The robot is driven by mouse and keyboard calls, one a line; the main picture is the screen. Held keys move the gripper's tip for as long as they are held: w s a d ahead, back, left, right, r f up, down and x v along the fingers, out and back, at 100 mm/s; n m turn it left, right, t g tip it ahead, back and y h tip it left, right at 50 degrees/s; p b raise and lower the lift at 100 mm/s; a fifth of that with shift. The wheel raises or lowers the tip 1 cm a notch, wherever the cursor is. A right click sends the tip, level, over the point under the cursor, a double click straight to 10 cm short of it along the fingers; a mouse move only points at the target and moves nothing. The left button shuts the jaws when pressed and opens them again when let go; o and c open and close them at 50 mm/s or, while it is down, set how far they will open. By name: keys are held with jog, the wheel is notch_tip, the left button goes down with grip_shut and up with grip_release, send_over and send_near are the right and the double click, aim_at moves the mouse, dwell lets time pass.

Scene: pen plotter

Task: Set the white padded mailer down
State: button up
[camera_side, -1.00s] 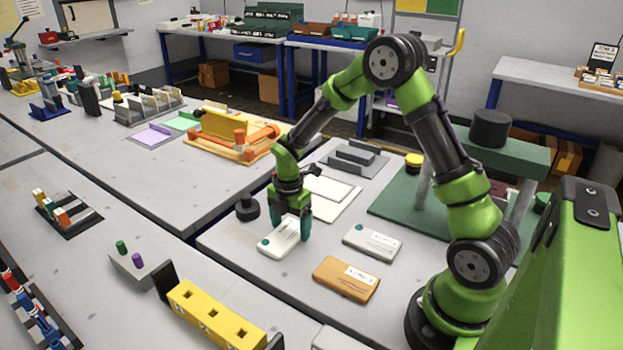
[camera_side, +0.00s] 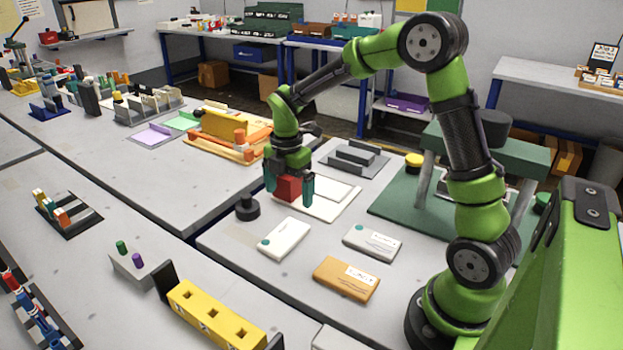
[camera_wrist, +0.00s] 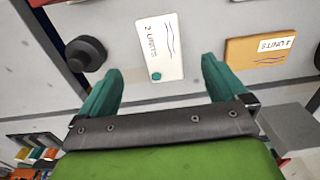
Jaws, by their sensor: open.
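The white padded mailer (camera_side: 284,239) lies flat on the grey table, with a round green dot near one end. In the wrist view the mailer (camera_wrist: 161,50) shows the label "2 UNITS" and its green dot. My gripper (camera_side: 289,192) is above the table, up and behind the mailer in the side view, and does not touch it. In the wrist view my gripper's (camera_wrist: 160,75) two green fingers are wide apart, with nothing held between them. A red block-like shape (camera_side: 288,188) shows between the fingers in the side view; I cannot tell what it belongs to.
A light grey mailer (camera_side: 371,243) and an orange mailer (camera_side: 346,279) lie to the right. A black round knob (camera_side: 247,207) stands behind and left of the white mailer. A white flat sheet or pad (camera_side: 335,203) lies behind. The table in front is partly clear.

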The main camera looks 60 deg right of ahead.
jog(key=s+a+r+m+t+y, duration=0.1)
jog(key=s+a+r+m+t, duration=0.2)
jog(key=s+r+m, duration=0.3)
jog(key=s+a+r+m+t+y, duration=0.1)
jog(key=s+a+r+m+t, duration=0.3)
jog(key=s+m, duration=0.7)
notch_tip(320, 180, up, 3)
jog(key=a+m, duration=0.2)
jog(key=m, duration=0.3)
jog(key=shift+s+a+r, duration=0.15)
jog(key=shift+s+r, duration=0.05)
jog(key=shift+s, duration=0.05)
